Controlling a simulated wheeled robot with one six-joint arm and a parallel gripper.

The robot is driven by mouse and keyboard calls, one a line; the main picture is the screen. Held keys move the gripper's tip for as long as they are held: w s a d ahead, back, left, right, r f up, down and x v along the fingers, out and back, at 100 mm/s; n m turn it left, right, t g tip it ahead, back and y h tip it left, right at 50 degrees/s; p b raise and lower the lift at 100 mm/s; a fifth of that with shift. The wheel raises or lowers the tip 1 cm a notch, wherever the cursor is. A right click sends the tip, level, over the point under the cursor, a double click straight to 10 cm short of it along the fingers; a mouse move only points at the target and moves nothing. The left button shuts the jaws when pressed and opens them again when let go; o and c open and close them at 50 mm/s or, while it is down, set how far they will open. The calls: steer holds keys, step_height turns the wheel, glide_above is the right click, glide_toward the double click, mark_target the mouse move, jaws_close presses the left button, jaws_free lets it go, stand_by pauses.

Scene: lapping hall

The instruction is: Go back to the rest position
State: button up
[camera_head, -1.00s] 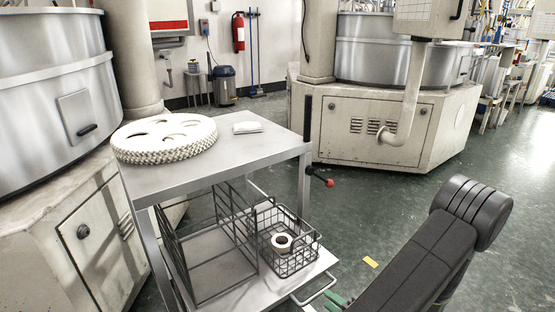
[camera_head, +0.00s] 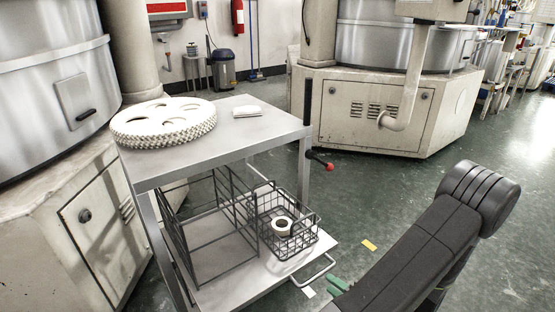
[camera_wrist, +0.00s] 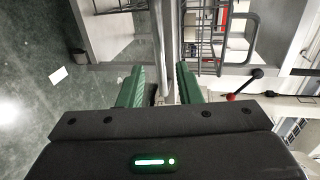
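My gripper (camera_wrist: 159,68) is in the wrist view, with its two green fingers apart and nothing between them. The cart's upright shows beyond the gap, apart from the fingers as far as I can tell. In the head view my dark arm reaches in from the bottom right, and green fingertips (camera_head: 338,287) show low beside it, to the right of the cart's lower shelf. The rest of the gripper is hidden there.
A grey cart (camera_head: 215,155) stands left of my arm, bearing a white toothed disc (camera_head: 163,133) and a folded white cloth (camera_head: 247,111). Its lower shelf holds a wire basket (camera_head: 300,239) with a white ring (camera_head: 282,226). A red-knobbed lever (camera_head: 320,160) sticks out.

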mark_target(309, 266)
steer(key=x, duration=1)
steer(key=shift+r, duration=0.4)
steer(key=shift+a, duration=0.1)
